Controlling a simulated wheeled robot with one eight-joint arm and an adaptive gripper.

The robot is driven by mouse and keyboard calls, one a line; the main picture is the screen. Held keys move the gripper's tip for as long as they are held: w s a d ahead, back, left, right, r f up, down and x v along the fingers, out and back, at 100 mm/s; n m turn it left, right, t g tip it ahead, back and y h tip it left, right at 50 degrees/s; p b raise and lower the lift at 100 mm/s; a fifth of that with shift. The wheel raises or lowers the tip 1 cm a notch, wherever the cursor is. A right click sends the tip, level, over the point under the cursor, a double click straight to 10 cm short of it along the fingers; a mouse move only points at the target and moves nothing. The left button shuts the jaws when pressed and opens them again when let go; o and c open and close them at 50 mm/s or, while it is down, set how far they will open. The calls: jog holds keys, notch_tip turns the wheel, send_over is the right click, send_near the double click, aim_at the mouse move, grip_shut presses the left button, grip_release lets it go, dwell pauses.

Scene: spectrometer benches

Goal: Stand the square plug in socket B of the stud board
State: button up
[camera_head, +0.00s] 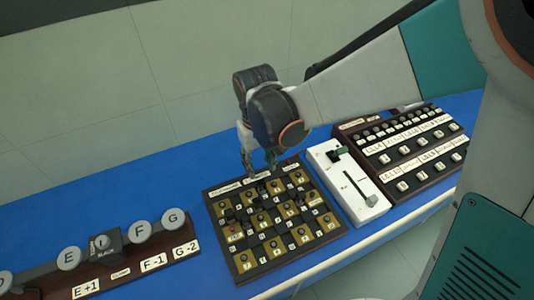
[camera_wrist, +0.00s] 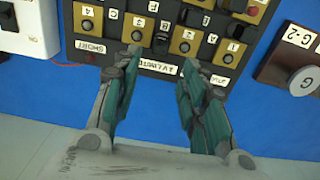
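The stud board (camera_head: 243,257) is a dark board with gold squares, black studs and small lettered labels, in the middle of the bench. My gripper (camera_head: 260,165) is above this far edge, fingers pointing down. In the wrist view my gripper (camera_wrist: 160,65) is open, with nothing held between the two green-padded fingers. A black square-looking piece (camera_wrist: 161,42) shows between and just beyond the fingertips; I cannot tell whether it is the square plug.
A white slider unit (camera_head: 345,180) stands right of the board, beside a dark panel of labelled buttons (camera_head: 415,165). A dark rack with round grey knobs (camera_head: 68,258) stands at the left. A red knob (camera_head: 231,213) is on the board. Blue bench surface (camera_head: 150,185) is clear behind the rack.

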notch_tip(320, 180, up, 2)
jog(key=shift+s+r, duration=0.15)
jog(key=shift+r, duration=0.1)
dwell(1.2)
